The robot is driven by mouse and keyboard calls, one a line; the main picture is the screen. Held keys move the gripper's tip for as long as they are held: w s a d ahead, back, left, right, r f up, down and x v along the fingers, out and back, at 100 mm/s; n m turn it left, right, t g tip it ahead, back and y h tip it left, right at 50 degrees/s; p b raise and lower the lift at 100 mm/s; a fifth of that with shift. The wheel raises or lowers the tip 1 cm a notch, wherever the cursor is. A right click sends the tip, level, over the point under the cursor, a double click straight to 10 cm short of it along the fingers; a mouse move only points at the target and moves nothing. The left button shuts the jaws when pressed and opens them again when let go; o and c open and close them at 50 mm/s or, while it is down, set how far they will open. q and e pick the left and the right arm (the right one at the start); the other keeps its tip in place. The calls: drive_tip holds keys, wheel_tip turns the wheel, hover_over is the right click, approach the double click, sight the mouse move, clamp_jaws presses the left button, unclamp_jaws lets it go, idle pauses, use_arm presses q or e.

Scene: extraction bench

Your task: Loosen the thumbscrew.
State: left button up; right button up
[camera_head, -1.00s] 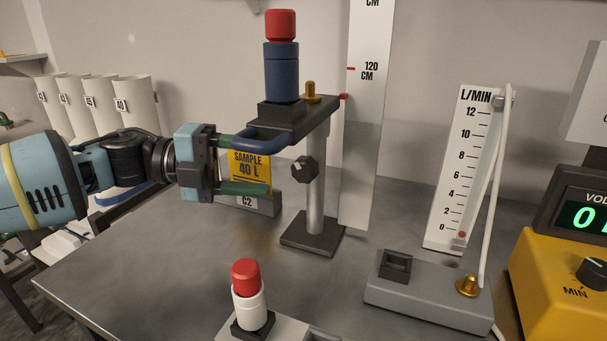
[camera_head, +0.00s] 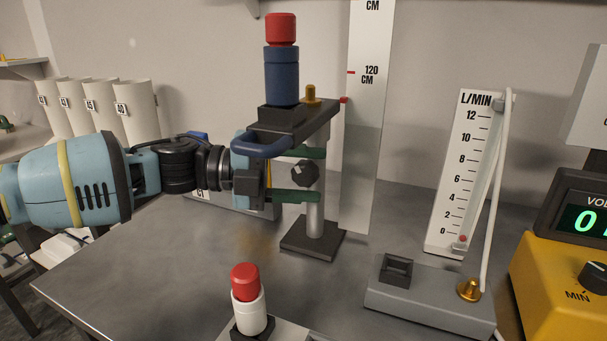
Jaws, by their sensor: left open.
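The thumbscrew is a dark faceted knob (camera_head: 305,175) on the side of the grey post (camera_head: 316,216) of a stand. The stand has a dark platform (camera_head: 316,121) with a blue loop handle, carrying a blue cylinder with a red cap (camera_head: 282,75). My left gripper (camera_head: 318,175) is open, coming in from the left below the platform. Its green fingers lie one above and one below the knob, around it in the picture. I cannot tell whether they touch it. My right gripper is not in view.
A white bottle with a red cap (camera_head: 248,302) stands at the front. A flow meter on a grey base (camera_head: 430,302) and a yellow pump (camera_head: 560,290) stand to the right. A tall height scale (camera_head: 362,150) rises behind the post. The bench (camera_head: 170,270) is clear at front left.

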use_arm(q)
drive_tip(key=shift+c, duration=0.3)
drive_tip(key=c, duration=0.9)
